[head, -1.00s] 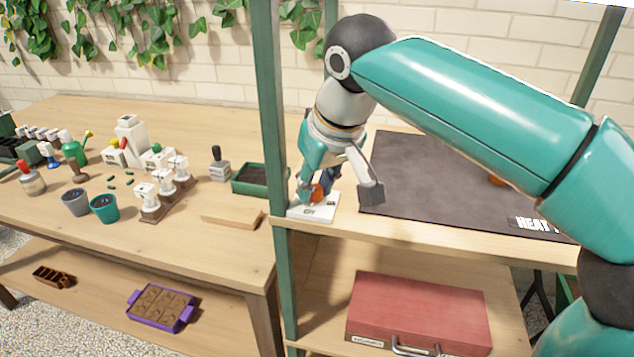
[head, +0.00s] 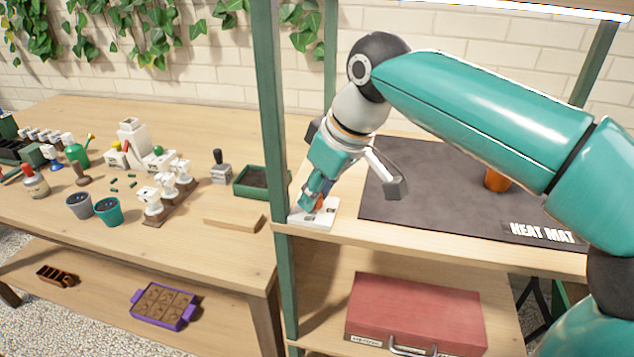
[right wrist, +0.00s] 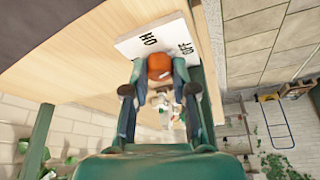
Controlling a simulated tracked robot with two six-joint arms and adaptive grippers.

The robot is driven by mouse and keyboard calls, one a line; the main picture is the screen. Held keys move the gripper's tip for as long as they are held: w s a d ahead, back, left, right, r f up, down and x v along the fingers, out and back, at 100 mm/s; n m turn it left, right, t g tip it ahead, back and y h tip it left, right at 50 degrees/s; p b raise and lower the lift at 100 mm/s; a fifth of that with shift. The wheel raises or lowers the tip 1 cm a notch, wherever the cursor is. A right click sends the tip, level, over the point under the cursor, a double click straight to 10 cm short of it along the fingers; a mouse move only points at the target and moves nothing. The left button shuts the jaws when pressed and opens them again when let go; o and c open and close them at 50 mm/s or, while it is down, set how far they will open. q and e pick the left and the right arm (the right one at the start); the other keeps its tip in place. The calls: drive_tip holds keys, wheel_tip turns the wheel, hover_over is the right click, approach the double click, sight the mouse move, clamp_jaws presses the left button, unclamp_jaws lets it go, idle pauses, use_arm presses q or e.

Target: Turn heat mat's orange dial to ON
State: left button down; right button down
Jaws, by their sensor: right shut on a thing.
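The white control plate (head: 301,214) of the heat mat lies on the right shelf, beside the green post. Its orange dial (head: 320,204) shows partly behind my fingers; in the right wrist view the dial (right wrist: 160,66) sits between both fingertips. The words ON and OFF show on the plate (right wrist: 155,38) in that view. I cannot tell which word the dial points to. My right gripper (head: 313,200) is shut on the dial from above, its wrist tilted. The dark heat mat (head: 430,185) lies right of the plate. My left gripper is not in view.
A green post (head: 272,120) stands close left of the plate. An orange pot (head: 496,180) stands on the mat, partly behind my right arm. A red case (head: 415,312) lies on the lower shelf. A wooden block (head: 233,220) and green tray (head: 255,193) lie left of the post.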

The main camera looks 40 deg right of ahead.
drive_tip(key=n+p, duration=0.1)
drive_tip(key=n, duration=0.1)
drive_tip(key=n+y+p, duration=0.1)
drive_tip(key=shift+d+r+n+g, duration=0.15)
drive_tip(key=shift+n+g, duration=0.15)
drive_tip(key=shift+n, duration=0.1)
drive_tip(key=n+p, duration=0.1)
drive_tip(key=n+y+p, duration=0.1)
drive_tip(key=n, duration=0.1)
drive_tip(key=shift+w+n+g+y, duration=0.15)
drive_tip(key=shift+n+g+y, duration=0.15)
drive_tip(key=shift+g, duration=0.1)
drive_tip(key=n+p, duration=0.1)
drive_tip(key=n, duration=0.1)
drive_tip(key=n+g+p, duration=0.1)
drive_tip(key=n+p, duration=0.1)
drive_tip(key=shift+w+g+y, duration=0.1)
drive_tip(key=shift+g+y, duration=0.2)
drive_tip(key=shift+d+n+g+p, duration=0.1)
drive_tip(key=shift+n+g+p, duration=0.4)
drive_tip(key=shift+n, duration=0.6)
drive_tip(key=c, duration=1.2)
unclamp_jaws()
